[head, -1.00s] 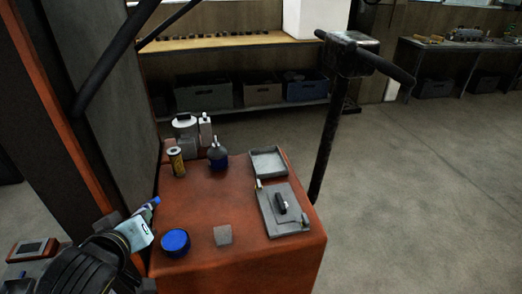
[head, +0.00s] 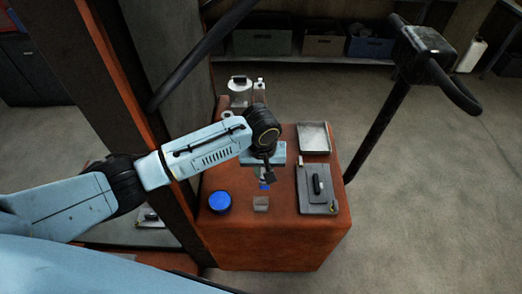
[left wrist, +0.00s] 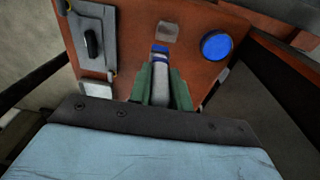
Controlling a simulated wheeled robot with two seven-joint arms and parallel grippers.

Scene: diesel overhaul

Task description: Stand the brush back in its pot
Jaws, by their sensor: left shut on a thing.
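My left gripper (head: 264,178) is over the orange bench top, below the black wrist joint. In the left wrist view its green fingers (left wrist: 161,75) are shut on a slim pale thing with a blue end, which I take to be the brush (left wrist: 160,52); its blue end also shows in the head view (head: 265,187). The brush's end points toward a small grey square piece (head: 261,203), apart from it as seen; I cannot tell whether this is the pot. A round blue-topped tin (head: 220,202) stands to its left. My right gripper is out of view.
A grey plate with a black handle (head: 311,188) and a shallow tray (head: 314,138) lie on the bench's right side. A white-topped canister (head: 240,92) stands at the back. A black post with a handle (head: 392,105) rises at the right. My arm hides the bench's back left.

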